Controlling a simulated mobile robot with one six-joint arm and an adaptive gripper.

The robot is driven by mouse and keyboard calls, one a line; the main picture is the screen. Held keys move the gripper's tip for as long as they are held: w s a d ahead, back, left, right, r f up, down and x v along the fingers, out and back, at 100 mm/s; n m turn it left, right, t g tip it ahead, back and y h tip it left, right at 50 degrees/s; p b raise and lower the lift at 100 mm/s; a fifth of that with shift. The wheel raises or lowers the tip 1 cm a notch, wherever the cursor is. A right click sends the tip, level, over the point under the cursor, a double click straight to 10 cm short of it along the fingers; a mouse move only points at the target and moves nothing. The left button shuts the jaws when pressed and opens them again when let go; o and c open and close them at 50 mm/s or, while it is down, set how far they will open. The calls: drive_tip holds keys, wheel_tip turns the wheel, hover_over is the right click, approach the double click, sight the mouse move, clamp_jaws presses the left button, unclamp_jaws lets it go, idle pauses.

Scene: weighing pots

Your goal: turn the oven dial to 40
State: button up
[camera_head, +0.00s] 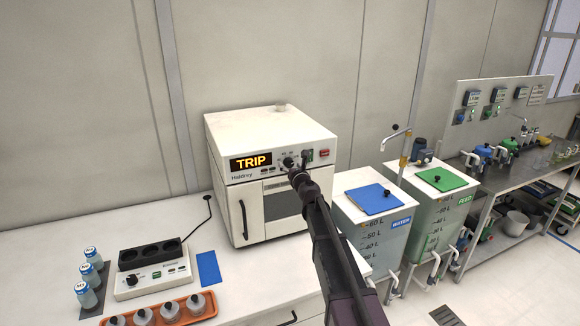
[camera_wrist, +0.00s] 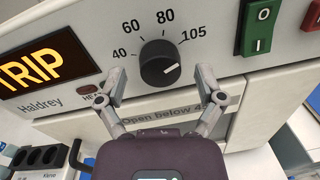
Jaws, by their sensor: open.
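The white oven (camera_head: 268,172) stands on the bench, its display (camera_head: 251,162) reading TRIP in orange. The black round oven dial (camera_wrist: 160,64) has a scale of 40, 60, 80 and 105 around it. Its white pointer line lies on the lower right of the knob, pointing right, below the 105 mark and away from the 40 at the left. My gripper (camera_wrist: 161,76) is open and empty, its fingertips apart on either side of the dial's lower part. I cannot tell whether they touch the panel. In the head view my gripper (camera_head: 298,168) partly covers the dial area.
The oven handle (camera_head: 243,219) is at the door's left. A block heater (camera_head: 152,270), bottles and an orange tray (camera_head: 168,316) stand to the left.

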drive_tip(key=shift+w+a, duration=0.1)
drive_tip(key=shift+w, duration=0.25)
drive_tip(key=c, duration=1.2)
drive_tip(key=shift+o, duration=0.2)
